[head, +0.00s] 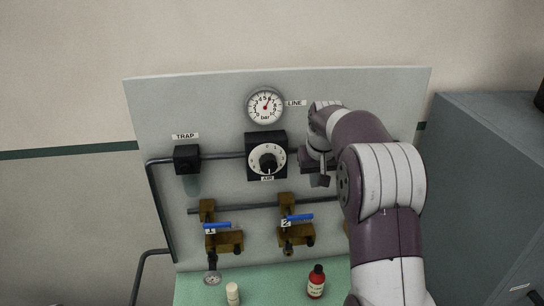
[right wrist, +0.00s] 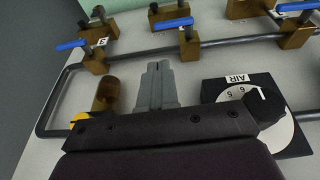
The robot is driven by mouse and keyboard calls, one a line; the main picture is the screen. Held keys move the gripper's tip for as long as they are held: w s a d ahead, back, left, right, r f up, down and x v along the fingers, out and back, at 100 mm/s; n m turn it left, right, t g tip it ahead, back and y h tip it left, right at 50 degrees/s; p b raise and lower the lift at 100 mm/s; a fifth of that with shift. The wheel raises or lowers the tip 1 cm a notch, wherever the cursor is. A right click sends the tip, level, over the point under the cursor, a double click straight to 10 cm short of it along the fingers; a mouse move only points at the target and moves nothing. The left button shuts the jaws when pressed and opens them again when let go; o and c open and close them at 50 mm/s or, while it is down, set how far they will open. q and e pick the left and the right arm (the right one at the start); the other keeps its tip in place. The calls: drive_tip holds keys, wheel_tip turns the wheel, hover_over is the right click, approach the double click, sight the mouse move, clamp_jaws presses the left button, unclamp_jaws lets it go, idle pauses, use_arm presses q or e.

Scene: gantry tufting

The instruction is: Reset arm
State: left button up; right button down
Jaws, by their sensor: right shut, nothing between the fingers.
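My right arm reaches up from the lower right in the head view. Its gripper (head: 320,180) is in front of the panel (head: 225,105), just right of the black AIR knob (head: 267,161). In the right wrist view the two grey fingers (right wrist: 158,68) are together and empty. The AIR dial (right wrist: 262,105) is to their right there, apart from them. My left arm and gripper are not in view.
A round bar gauge (head: 265,105) and a black TRAP block (head: 187,158) are on the panel. Brass valves with blue levers (head: 217,225) sit lower. A white bottle (head: 232,293) and a red bottle (head: 316,281) stand below. A grey cabinet (head: 490,190) is at right.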

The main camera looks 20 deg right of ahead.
drive_tip(key=s+a+f+n+b, duration=0.1)
drive_tip(key=s+a+f+b, duration=0.4)
drive_tip(key=s+f, duration=0.3)
drive_tip(key=s+a+f+n+g+b, duration=0.1)
drive_tip(key=s+a+f+b, duration=0.4)
drive_tip(key=s+f, duration=0.3)
drive_tip(key=s+a+f+n+y+b, duration=0.1)
drive_tip(key=s+a+f+b, duration=0.5)
drive_tip(key=f, duration=0.5)
drive_tip(key=shift+s+a+f+g, duration=0.25)
drive_tip(key=shift+s+f+g, duration=0.15)
drive_tip(key=shift+s, duration=0.6)
drive_tip(key=shift+s, duration=0.1)
